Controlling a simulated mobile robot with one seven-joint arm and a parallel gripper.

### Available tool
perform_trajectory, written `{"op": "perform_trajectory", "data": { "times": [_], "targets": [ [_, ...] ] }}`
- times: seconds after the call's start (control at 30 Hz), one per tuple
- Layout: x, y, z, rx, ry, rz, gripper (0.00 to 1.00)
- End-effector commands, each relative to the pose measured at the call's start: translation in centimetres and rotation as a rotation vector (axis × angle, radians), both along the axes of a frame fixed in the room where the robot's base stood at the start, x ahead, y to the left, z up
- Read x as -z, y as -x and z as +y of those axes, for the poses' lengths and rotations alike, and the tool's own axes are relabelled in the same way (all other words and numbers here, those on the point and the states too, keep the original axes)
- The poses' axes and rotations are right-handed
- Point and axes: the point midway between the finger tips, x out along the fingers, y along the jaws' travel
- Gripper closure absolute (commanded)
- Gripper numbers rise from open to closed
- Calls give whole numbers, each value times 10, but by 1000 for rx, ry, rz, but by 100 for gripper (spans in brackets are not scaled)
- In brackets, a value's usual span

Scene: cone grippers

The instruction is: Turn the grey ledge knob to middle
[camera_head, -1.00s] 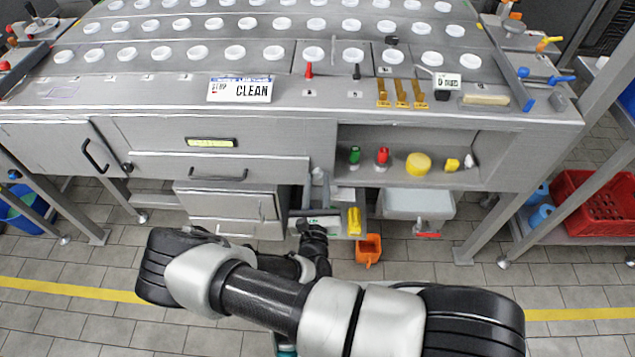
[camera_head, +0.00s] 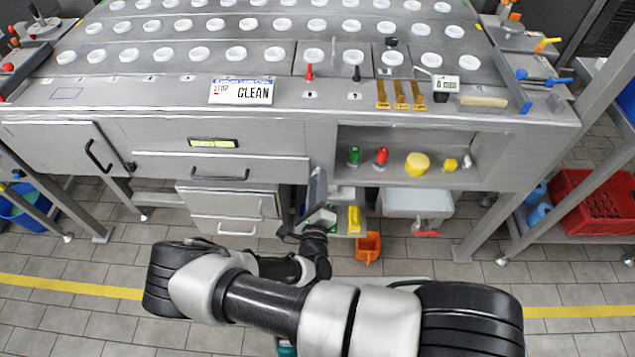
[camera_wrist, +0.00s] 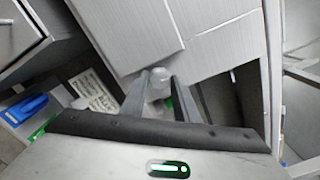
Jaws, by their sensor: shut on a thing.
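My gripper (camera_wrist: 160,92) is low in front of the bench, beside the open compartment under it. In the wrist view its two fingers close around a pale grey rounded knob (camera_wrist: 160,78) in front of a grey panel (camera_wrist: 130,35). The fingers hide the knob's sides, and its turn angle cannot be told. In the head view my gripper (camera_head: 314,228) is small, and the knob it holds cannot be made out there. A separate small grey-white knob (camera_head: 468,161) stands at the right end of the bench's open recess, far from my gripper.
A tilted grey panel (camera_head: 318,190) stands just above my gripper. A yellow block (camera_head: 354,219) and an orange bin (camera_head: 368,246) are close on its right. Drawers (camera_head: 235,210) are on its left. Green (camera_head: 354,155) and red (camera_head: 381,155) knobs stand in the recess. Open floor lies in front.

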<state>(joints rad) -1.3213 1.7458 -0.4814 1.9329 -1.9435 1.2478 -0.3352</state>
Motion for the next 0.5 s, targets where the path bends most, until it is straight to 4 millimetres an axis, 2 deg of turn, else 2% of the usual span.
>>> {"op": "perform_trajectory", "data": {
  "times": [0.2,0.5],
  "targets": [
    [1,1,0,0,93,5,95],
    [1,1,0,0,137,6,95]
  ]
}}
